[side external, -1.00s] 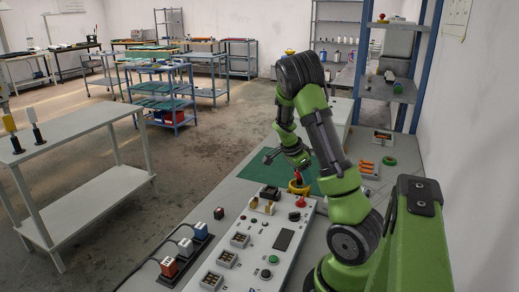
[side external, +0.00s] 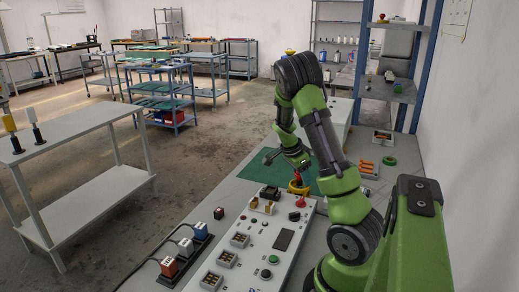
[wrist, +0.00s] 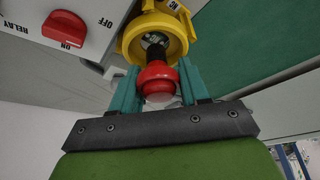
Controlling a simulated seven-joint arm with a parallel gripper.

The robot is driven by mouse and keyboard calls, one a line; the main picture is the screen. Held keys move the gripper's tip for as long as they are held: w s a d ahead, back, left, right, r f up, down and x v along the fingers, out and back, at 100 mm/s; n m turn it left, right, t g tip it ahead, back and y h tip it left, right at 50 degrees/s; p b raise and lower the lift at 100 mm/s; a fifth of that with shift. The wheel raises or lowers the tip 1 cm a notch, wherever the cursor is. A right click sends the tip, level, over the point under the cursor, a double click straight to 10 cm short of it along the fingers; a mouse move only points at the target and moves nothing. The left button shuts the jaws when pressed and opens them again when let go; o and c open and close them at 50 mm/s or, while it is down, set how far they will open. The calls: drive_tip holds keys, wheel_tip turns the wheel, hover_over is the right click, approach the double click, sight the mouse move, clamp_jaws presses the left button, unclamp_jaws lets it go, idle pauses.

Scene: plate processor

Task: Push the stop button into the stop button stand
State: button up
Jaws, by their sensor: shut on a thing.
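The stop button (wrist: 158,76) has a red head and a dark stem in the wrist view. My gripper (wrist: 157,88) is shut on its red head, with one teal finger on each side. The stop button stand (wrist: 180,36) is a yellow ring-shaped housing just beyond the button. The dark stem points at the stand's round opening; whether it is inside cannot be told. In the side external view the yellow stand (side external: 299,188) is at the far end of the panel, and my gripper is directly above it, holding the red button (side external: 298,178).
A white control panel (side external: 240,262) with switches and a red relay knob (wrist: 64,29) lies beside the stand. A green mat (side external: 310,178) is behind it. Orange-handled items (side external: 366,165) and a green ring (side external: 390,160) lie to the right. A power strip (side external: 180,258) is at the left.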

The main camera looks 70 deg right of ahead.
drive_tip(key=o, duration=1.1)
drive_tip(key=v, duration=1.7)
drive_tip(key=w+a+f+n+t+y, duration=0.1)
drive_tip(key=w+a+n+t+y, duration=0.15)
drive_tip(key=a+n, duration=0.55)
drive_tip(key=w+a+f+n+t+y, duration=0.1)
drive_tip(key=w+a+n+t, duration=0.2)
drive_tip(key=a+n, duration=0.45)
drive_tip(key=s+a+r+n+t, duration=0.1)
drive_tip(key=s+a+n, duration=0.1)
drive_tip(key=a, duration=0.4)
drive_tip(key=s+a+r+n+t+y, duration=0.1)
drive_tip(key=a+n+t, duration=0.1)
drive_tip(key=a, duration=0.4)
drive_tip(key=s+a+r+n+t+y, duration=0.1)
drive_tip(key=s+a+r+n, duration=0.1)
drive_tip(key=a, duration=0.4)
drive_tip(key=shift+s+a+r+n+t, duration=0.1)
drive_tip(key=shift+s+a+n+t, duration=0.05)
drive_tip(key=shift+s+n+t, duration=0.25)
